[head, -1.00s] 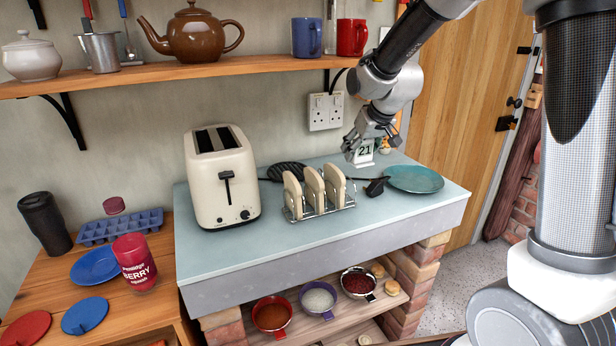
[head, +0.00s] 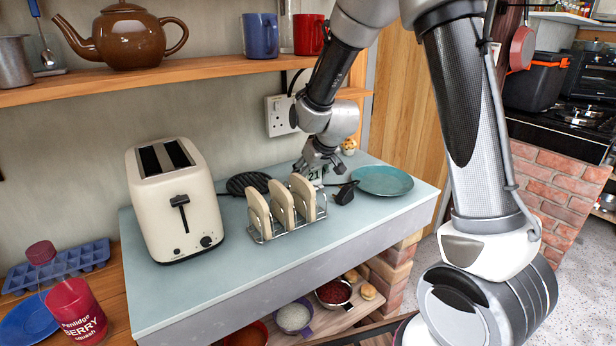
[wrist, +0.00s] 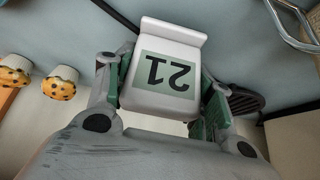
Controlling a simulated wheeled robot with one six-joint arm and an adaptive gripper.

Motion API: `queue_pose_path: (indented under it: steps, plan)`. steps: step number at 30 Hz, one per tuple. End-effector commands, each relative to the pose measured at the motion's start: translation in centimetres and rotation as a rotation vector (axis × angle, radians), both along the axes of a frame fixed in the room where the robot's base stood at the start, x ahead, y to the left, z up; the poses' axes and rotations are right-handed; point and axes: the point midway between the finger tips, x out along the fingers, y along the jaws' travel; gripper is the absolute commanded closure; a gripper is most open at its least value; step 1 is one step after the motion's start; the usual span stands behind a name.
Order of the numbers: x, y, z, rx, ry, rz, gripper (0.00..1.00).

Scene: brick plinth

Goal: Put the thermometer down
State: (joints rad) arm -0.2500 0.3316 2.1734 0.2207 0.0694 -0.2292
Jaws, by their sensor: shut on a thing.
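The thermometer is a small white block with a green display reading 21 (wrist: 166,72). In the wrist view it sits between the two fingers of my gripper (wrist: 162,95), which is shut on it, and it appears upside down. In the head view my gripper (head: 318,163) points down over the back of the pale blue worktop (head: 205,275), behind the toast rack. The thermometer (head: 315,175) shows partly below the fingers, close above or on the worktop; I cannot tell whether it touches.
The toast rack (head: 290,230) with bread slices stands in front of the gripper. A black plug (head: 345,192) and a teal plate (head: 382,180) lie to the right. A cream toaster (head: 175,205) stands left. The shelf (head: 150,80) is above.

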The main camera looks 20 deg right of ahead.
Motion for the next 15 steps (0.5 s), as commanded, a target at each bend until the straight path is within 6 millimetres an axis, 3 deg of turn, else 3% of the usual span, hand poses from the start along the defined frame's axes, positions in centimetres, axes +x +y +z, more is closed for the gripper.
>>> queue_pose_path:
  steps: [12, 13, 15]
  plan:
    - [0.03, -0.02, -1.00, -0.001, -0.001, 0.000, 0.71]
    - [0.02, -0.03, -1.00, -0.001, -0.001, -0.001, 0.44]
    - [0.01, -0.02, -0.98, -0.001, -0.001, 0.000, 0.31]
